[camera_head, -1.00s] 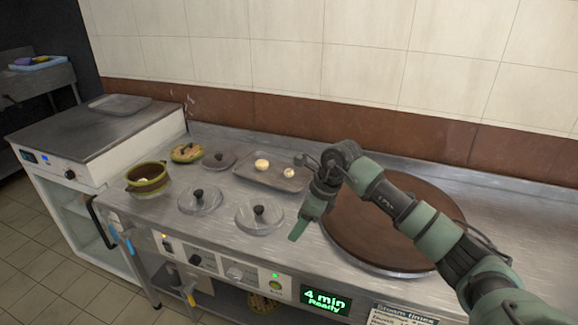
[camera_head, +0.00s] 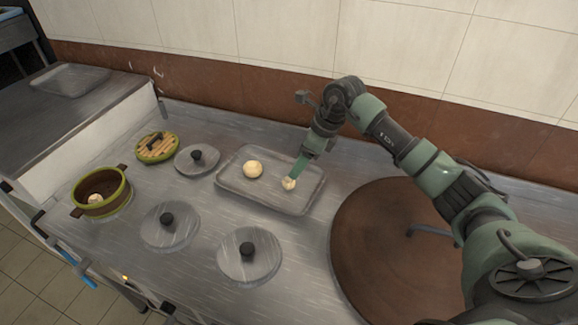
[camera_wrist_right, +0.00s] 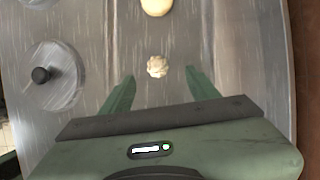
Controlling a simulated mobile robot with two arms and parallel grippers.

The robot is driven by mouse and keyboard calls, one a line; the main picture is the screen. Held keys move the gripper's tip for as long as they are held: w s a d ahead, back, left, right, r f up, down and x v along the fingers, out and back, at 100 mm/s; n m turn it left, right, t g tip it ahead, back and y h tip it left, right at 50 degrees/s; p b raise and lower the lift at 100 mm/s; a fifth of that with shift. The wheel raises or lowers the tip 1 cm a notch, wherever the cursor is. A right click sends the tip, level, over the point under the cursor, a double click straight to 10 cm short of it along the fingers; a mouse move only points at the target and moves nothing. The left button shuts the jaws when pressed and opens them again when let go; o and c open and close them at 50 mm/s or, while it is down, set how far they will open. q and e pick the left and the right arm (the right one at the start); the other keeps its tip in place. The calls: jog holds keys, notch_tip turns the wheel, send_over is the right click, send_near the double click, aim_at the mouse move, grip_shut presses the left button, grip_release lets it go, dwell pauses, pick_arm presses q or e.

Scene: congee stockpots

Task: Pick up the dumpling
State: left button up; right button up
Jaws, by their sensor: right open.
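The dumpling (camera_head: 289,183), small, pale and pleated, sits on the right part of a grey metal tray (camera_head: 230,190). It also shows in the right wrist view (camera_wrist_right: 157,67), ahead of and between the two fingers. My right gripper (camera_head: 299,170) is open and just above the dumpling; in the head view a green finger overlaps its upper edge. In the right wrist view the open fingers (camera_wrist_right: 158,82) hold nothing. A smooth round bun (camera_head: 253,169) lies left of the dumpling on the same tray. My left gripper is in neither view.
A green pot (camera_head: 101,191) with a pale piece inside stands at the left, with a green-rimmed slatted lid (camera_head: 157,147) behind it. Metal lids with black knobs (camera_head: 249,256) lie around the tray. A large brown round plate (camera_head: 385,245) is at the right.

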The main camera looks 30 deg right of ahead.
aim_at(291, 180)
jog(key=x, duration=0.5)
jog(key=p+x, duration=0.1)
jog(key=x, duration=0.1)
jog(key=shift+s+a+f, duration=0.1)
jog(key=shift+s+f, duration=0.2)
grip_shut()
jog(key=shift+r, duration=0.1)
